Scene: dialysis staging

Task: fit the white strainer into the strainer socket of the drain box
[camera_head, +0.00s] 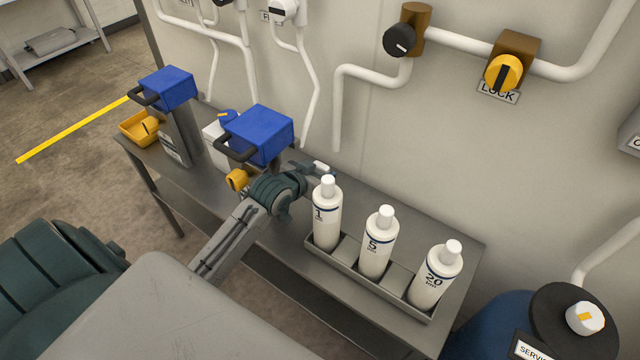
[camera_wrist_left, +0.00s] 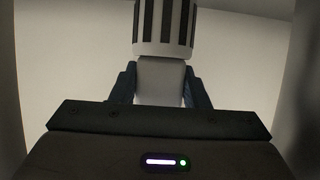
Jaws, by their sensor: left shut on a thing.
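My left gripper (camera_head: 312,169) is above the back part of the steel bench, close to the wall and behind the bottle marked 1. It is shut on the white strainer, of which only a small white part (camera_head: 322,168) shows in the head view. In the left wrist view, the strainer (camera_wrist_left: 165,28) has dark slots around its wide end, and its plain white stem is between the fingers (camera_wrist_left: 160,85). Its wide end points away from the gripper. I cannot make out the drain box or its strainer socket for certain. My right gripper is not in view.
A grey tray (camera_head: 345,269) on the steel bench (camera_head: 455,238) holds bottles marked 1, 5 and 20 (camera_head: 436,275). Two blue boxes with black handles (camera_head: 262,132) and a yellow bin (camera_head: 139,128) are to the left. White pipes (camera_head: 337,110) run along the wall. A dark-lidded blue drum (camera_head: 545,305) is bottom right.

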